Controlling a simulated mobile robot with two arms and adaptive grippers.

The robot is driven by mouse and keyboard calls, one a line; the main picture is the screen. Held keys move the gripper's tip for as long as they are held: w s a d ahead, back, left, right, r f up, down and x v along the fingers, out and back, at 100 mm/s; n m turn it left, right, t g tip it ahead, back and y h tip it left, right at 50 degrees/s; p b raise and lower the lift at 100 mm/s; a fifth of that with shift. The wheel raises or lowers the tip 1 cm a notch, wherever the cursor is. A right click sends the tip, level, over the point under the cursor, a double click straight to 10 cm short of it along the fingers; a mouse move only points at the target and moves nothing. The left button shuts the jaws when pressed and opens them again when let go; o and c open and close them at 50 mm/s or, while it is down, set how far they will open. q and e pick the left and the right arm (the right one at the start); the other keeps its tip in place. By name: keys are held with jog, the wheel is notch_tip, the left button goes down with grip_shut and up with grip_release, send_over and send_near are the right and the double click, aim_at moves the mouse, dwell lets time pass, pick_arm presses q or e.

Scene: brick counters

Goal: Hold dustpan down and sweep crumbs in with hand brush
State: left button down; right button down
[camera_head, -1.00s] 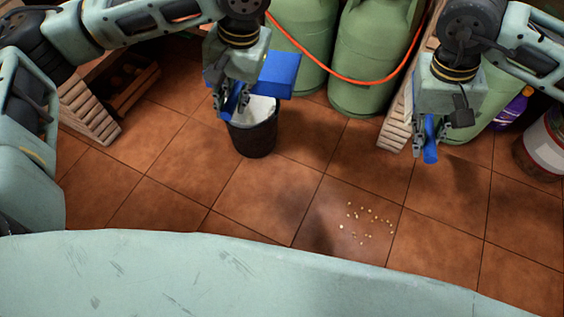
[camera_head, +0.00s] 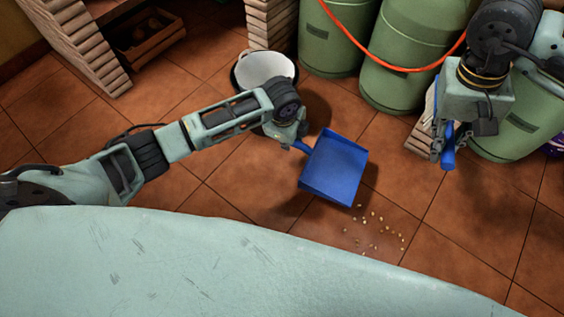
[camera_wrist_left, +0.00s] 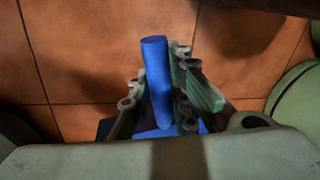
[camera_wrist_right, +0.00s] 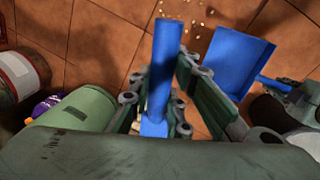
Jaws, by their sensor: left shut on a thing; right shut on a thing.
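The blue dustpan (camera_head: 335,168) is above the floor just left of the crumbs (camera_head: 382,232), its shadow beneath it. My left gripper (camera_head: 297,142) is shut on the dustpan's handle, which also shows in the left wrist view (camera_wrist_left: 155,75). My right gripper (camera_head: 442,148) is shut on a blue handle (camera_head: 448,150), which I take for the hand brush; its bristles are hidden. The handle shows between the fingers in the right wrist view (camera_wrist_right: 162,75). It hangs up and right of the crumbs. The crumbs are scattered on the brown tiles.
A black bin with a white liner (camera_head: 264,67) stands behind my left arm. Green gas cylinders (camera_head: 410,60) with an orange hose (camera_head: 385,66) stand at the back. A wooden crate (camera_head: 150,42) is at the far left. The tiles around the crumbs are clear.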

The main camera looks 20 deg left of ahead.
pick_arm(q)
jog(key=f+m, duration=0.1)
jog(key=f, duration=0.1)
jog(key=s+f+m+b, duration=0.1)
jog(key=f, duration=0.2)
jog(key=a+f+m, duration=0.1)
jog(key=f, duration=0.2)
jog(key=shift+s+a, duration=0.1)
jog(key=shift+s, duration=0.3)
jog(key=shift+f+b, duration=1.15)
jog(key=shift+b, duration=0.55)
jog(key=shift+f, duration=0.2)
jog(key=c, duration=1.6)
grip_release()
jog(key=shift+c, duration=0.2)
grip_shut()
